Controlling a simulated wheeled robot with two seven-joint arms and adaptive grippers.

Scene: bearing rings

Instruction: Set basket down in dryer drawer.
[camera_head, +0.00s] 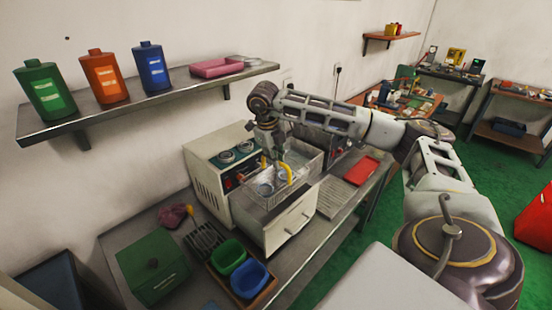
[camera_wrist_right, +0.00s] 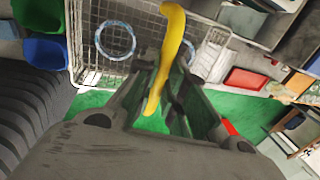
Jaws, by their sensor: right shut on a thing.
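The wire basket (camera_head: 310,163) has a yellow handle (camera_head: 288,173) and holds bearing rings (camera_head: 264,188). My right gripper (camera_head: 272,152) is shut on the handle; the wrist view also shows the handle (camera_wrist_right: 170,50) between the fingers (camera_wrist_right: 170,105). In the wrist view the basket mesh (camera_wrist_right: 88,50) and a ring (camera_wrist_right: 116,40) lie beyond the fingers. The white dryer (camera_head: 208,180) has its drawer (camera_head: 290,228) pulled out toward the front. The basket is over or in the drawer's top; I cannot tell whether it touches the bottom. My left gripper is not in view.
On the bench, a green box (camera_head: 152,268), a green bin (camera_head: 228,256) and a blue bin (camera_head: 250,279) stand left of the drawer. A ribbed tray (camera_head: 331,197) and a red tray (camera_head: 362,170) lie to its right. A shelf with bottles (camera_head: 104,78) hangs above.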

